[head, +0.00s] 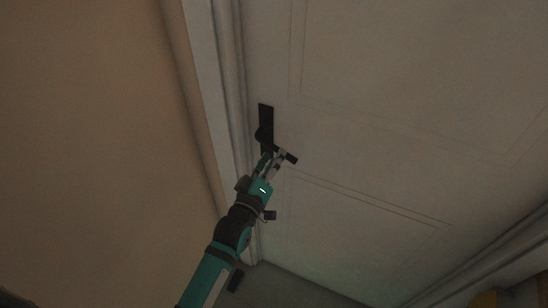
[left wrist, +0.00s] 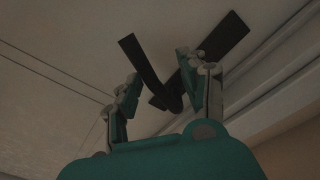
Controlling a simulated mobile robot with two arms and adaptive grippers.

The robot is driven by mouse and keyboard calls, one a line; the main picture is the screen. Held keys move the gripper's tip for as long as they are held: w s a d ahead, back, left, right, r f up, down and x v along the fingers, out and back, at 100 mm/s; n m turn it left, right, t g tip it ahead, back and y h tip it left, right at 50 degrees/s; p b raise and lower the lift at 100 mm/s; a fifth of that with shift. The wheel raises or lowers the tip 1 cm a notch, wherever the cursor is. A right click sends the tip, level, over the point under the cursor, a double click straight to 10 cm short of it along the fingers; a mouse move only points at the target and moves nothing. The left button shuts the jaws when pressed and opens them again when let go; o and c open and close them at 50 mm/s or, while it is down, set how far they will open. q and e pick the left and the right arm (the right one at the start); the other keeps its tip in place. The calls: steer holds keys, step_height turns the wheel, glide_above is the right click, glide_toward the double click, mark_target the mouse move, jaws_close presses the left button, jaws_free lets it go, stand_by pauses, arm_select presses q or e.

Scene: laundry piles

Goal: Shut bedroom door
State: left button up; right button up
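The bedroom door (head: 385,90) is a pale panelled door filling the right of the head view, its handle side along the left frame. It looks close to flush with the frame; I cannot tell if it is fully shut. The black handle has an upright plate (head: 265,117) and a lever (head: 290,156) pointing right. My left gripper (head: 272,157) is at the lever. In the left wrist view the fingers of my left gripper (left wrist: 158,85) are spread, with the lever (left wrist: 148,70) between or just beyond them. Contact is unclear. My right gripper is not in view.
The door frame (head: 207,90) runs down left of the door, with a plain brown wall (head: 90,120) beyond it. Grey floor (head: 290,285) shows at the bottom. Another pale trim (head: 490,260) and a yellowish object (head: 520,294) are at the lower right.

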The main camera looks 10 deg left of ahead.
arm_select(q)
steer(key=v, duration=1.1)
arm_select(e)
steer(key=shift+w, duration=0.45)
arm_select(q)
steer(key=shift+a+f, duration=0.1)
steer(key=shift+f, duration=0.05)
steer(key=s+a+f+m+g+y, duration=0.1)
steer(key=s+f+m+g, duration=0.25)
steer(key=f, duration=1.25)
steer(key=s+a+f+m+g, duration=0.15)
steer(key=s+f+g, duration=0.35)
steer(key=f, duration=1.1)
steer(key=s+a+f+m+g+y, duration=0.1)
steer(key=s+a+f+m+g, duration=0.1)
steer(key=s+f, duration=0.4)
steer(key=s+a+f+m+g, duration=0.2)
steer(key=s+f, duration=0.5)
steer(key=s, duration=0.5)
steer(key=s+a+f+m+g+y, duration=0.1)
steer(key=s+a+f+g, duration=0.2)
steer(key=s, duration=0.6)
step_height(320, 180, down, 4)
steer(key=shift+s+a+r+m+g+y, duration=0.1)
steer(key=shift+s+a+m+g+y, duration=0.2)
steer(key=shift+g, duration=0.65)
steer(key=shift+d, duration=0.1)
